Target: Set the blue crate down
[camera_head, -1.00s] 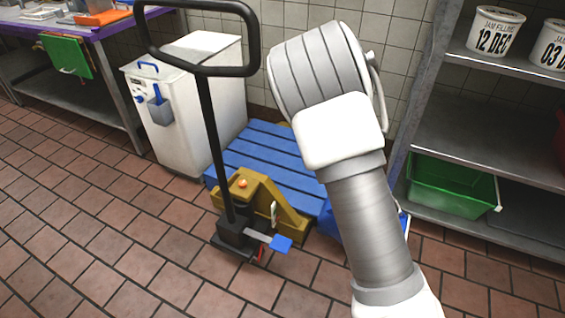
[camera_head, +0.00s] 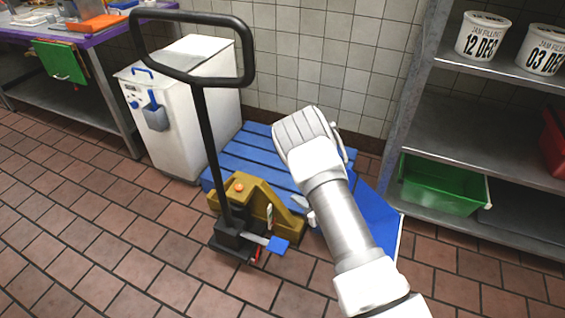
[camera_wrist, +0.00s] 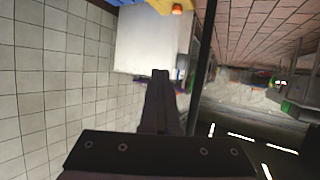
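The blue crate (camera_head: 383,222) shows in the head view as a bright blue shape to the right of the blue pallet, low by the floor. My arm crosses in front of it and hides its left part, so how it rests cannot be told. My gripper (camera_wrist: 160,75) shows in the wrist view as dark fingers close together in one narrow shape, with nothing seen between them. No crate shows in the wrist view. In the head view the fingertips are hidden behind my arm.
The blue pallet (camera_head: 245,157) lies on a yellow pallet truck (camera_head: 245,200) with a tall black handle (camera_head: 208,150). A metal rack (camera_head: 470,140) with a green crate (camera_head: 440,188) is at right. The tiled floor at front left is clear.

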